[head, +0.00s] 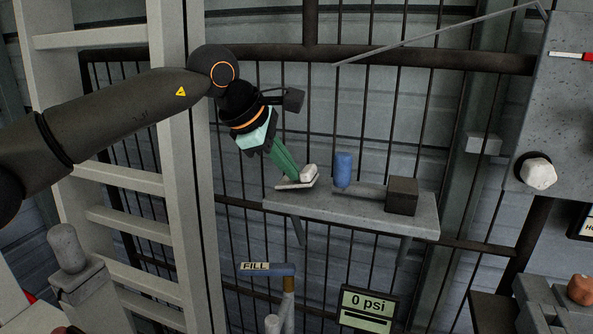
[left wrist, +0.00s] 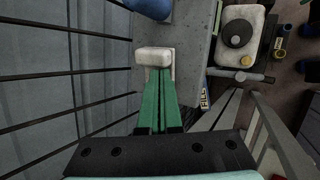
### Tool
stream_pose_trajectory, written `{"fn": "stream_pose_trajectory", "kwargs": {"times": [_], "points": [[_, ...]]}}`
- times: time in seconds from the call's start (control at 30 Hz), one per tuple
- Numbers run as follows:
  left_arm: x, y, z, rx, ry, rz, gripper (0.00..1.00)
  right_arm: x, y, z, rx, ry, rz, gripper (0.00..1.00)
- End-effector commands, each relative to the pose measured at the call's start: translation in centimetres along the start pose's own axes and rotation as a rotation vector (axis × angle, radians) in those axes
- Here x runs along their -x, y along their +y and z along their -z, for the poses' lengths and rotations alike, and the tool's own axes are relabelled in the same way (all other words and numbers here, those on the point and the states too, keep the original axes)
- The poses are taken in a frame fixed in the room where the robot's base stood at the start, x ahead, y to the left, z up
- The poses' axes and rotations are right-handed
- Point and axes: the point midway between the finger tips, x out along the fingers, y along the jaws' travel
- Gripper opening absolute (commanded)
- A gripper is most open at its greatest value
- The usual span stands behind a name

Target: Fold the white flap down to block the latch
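The white flap (head: 292,186) is at the left end of a grey shelf, a thin pale plate with a whitish block (head: 308,172) on it. The block also shows in the left wrist view (left wrist: 153,56). What looks like the latch is a blue upright handle (head: 343,168) on a grey bar running to a dark box (head: 402,195). My left gripper (head: 298,180) has green fingers lying side by side, closed together, with tips at the block. Whether the tips press on it I cannot tell. The flap's hinge is hidden. My right gripper is not in view.
The grey shelf (head: 420,217) stands out from a dark barred fence. A pale ladder (head: 110,215) is at the left. Below are a blue-topped FILL handle (head: 275,269) and a 0 psi display (head: 367,308). A grey panel with a white knob (head: 538,173) is at the right.

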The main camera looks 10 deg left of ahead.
Motion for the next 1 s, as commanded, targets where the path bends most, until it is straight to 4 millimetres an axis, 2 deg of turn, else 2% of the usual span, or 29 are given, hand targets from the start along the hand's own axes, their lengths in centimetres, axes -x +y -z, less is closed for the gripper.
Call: {"fn": "stream_pose_trajectory", "kwargs": {"times": [0.2,0.67,1.0], "points": [[-0.8,-0.6,-0.8,-0.005,-0.010,0.000,0.00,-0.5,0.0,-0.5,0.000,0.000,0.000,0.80],[1.4,0.8,-0.2,-0.004,-0.013,-0.003,0.00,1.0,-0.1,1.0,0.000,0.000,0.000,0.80],[1.5,0.8,0.2,-0.004,-0.010,-0.003,0.00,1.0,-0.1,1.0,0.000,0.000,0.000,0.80]]}}
